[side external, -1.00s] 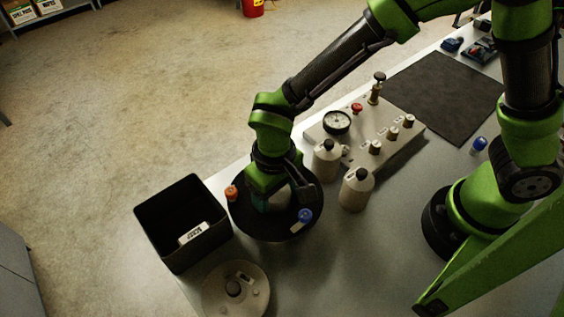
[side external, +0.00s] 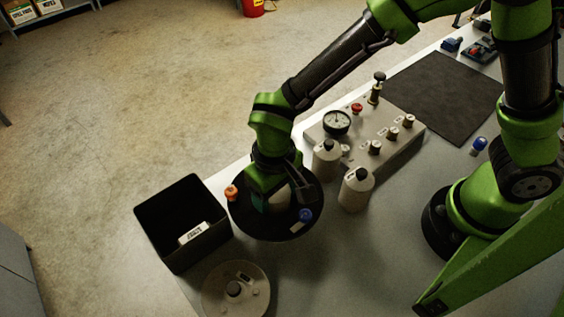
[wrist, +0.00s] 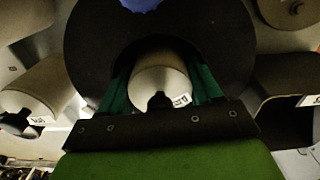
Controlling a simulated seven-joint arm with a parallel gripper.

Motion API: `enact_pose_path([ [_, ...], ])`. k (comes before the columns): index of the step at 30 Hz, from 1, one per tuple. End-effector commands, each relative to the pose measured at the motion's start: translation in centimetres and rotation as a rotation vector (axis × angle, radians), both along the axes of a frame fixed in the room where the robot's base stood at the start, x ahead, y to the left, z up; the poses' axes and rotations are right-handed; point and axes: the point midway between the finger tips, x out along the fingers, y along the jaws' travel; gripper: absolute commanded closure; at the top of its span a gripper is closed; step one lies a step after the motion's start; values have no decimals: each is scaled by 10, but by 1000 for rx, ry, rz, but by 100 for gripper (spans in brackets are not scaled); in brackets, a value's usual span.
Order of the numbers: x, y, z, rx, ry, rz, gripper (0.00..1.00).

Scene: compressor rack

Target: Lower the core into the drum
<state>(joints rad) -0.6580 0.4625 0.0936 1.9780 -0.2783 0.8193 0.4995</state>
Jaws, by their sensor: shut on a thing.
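The drum (side external: 243,216) is a wide black round vessel on the bench, with an orange knob (side external: 231,193) and a blue knob (side external: 305,215) at its rim. My gripper (side external: 272,201) points down over its middle. In the wrist view the teal fingers of my gripper (wrist: 162,88) are shut on the core (wrist: 160,72), a pale beige cylinder with a small label. The core lies inside the dark ring of the drum (wrist: 215,35) in that view. How deep its lower end sits is hidden.
A black open bin (side external: 165,232) with a white label stands left of the drum. A round beige lid (side external: 250,290) lies in front. Two beige bottles (side external: 357,190) and a panel with gauge and knobs (side external: 385,140) stand close on the right.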

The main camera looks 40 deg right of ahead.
Motion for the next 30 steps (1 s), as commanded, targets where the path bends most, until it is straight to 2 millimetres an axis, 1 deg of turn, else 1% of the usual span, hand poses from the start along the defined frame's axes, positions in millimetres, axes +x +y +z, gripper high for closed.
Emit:
enact_pose_path([
  [8,0,0,6,1,-2,1,79],
  [15,0,0,5,1,-1,1,79],
  [19,0,0,-1,0,0,0,79],
  [30,0,0,5,1,-2,1,79],
])
